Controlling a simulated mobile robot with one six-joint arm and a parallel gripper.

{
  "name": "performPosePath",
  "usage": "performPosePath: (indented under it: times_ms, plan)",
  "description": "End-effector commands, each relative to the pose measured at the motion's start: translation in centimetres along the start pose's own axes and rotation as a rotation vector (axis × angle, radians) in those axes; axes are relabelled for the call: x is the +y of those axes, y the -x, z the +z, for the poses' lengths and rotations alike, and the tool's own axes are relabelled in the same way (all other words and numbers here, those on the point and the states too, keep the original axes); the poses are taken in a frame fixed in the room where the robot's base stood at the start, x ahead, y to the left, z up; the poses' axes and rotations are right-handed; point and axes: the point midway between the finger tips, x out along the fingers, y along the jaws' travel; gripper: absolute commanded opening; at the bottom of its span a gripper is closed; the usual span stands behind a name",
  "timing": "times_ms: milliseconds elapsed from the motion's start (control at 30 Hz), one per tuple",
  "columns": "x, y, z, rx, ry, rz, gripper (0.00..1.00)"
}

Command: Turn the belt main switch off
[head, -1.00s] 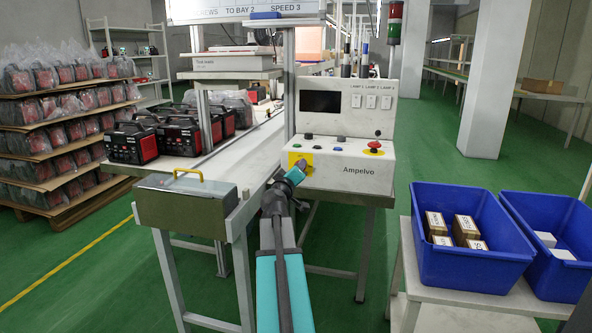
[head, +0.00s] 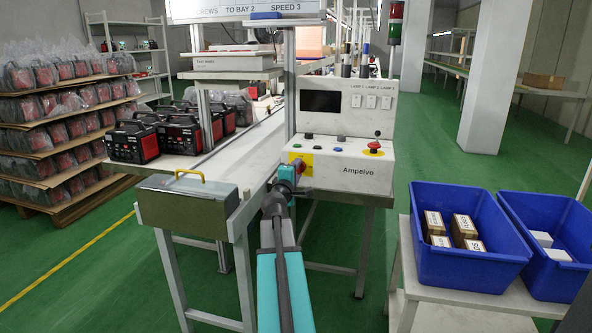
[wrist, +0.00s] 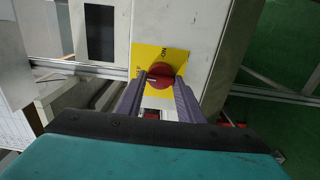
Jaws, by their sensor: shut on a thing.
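The belt main switch is a red rotary knob (wrist: 160,75) on a yellow plate (wrist: 168,57) on the control box's left end. In the wrist view the plate reads ON at its upper side, and partly hidden lettering sits to the left. A pale mark on the knob points left, toward that lettering. My gripper (wrist: 160,82) is shut on the knob, one finger on each side. In the head view the knob (head: 300,166) shows beside my gripper (head: 295,170), and part of the yellow plate (head: 306,159) is visible behind.
The white control box (head: 350,178) carries several buttons, a dark screen and a red emergency knob (head: 373,147). A grey-green box (head: 185,205) with a yellow handle is at the bench's left. Blue bins (head: 470,262) stand at right. Green floor is free between.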

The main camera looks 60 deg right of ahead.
Motion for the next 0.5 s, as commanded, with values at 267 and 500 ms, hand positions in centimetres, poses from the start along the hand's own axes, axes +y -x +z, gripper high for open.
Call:
performPosePath:
  times_ms: [267, 500]
  plan:
    - [0.29, -0.21, 0.37, -0.007, 0.025, 0.003, 0.11]
    - [0.29, -0.20, 0.35, -0.007, 0.024, 0.003, 0.37]
